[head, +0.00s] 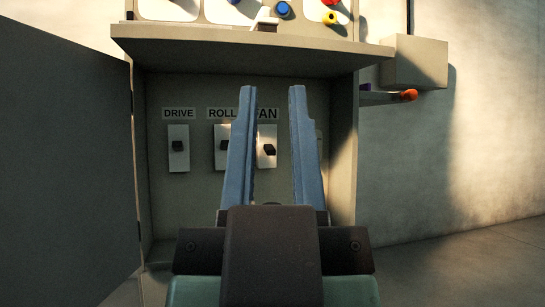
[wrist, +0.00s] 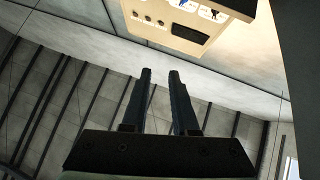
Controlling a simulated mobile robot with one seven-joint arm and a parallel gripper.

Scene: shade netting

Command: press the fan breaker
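The fan breaker (head: 270,150) is a dark switch on a white plate under the "FAN" label, on the back wall of an open cabinet. In the head view it shows between my gripper's fingers, its plate partly covered by the left finger. My gripper (head: 270,90) points at the cabinet with its two blue fingers apart and nothing between them. In the wrist view the gripper (wrist: 160,72) is also open and empty, with the cabinet's small dark switches beyond the tips at the top. I cannot tell the distance from the fingertips to the breaker.
The drive breaker (head: 178,147) and the roll breaker (head: 223,146) are left of the fan breaker. A shelf ledge (head: 250,45) overhangs them, with coloured controls above. The open cabinet door (head: 65,150) stands left. A box (head: 415,62) and an orange-tipped lever (head: 408,95) are right.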

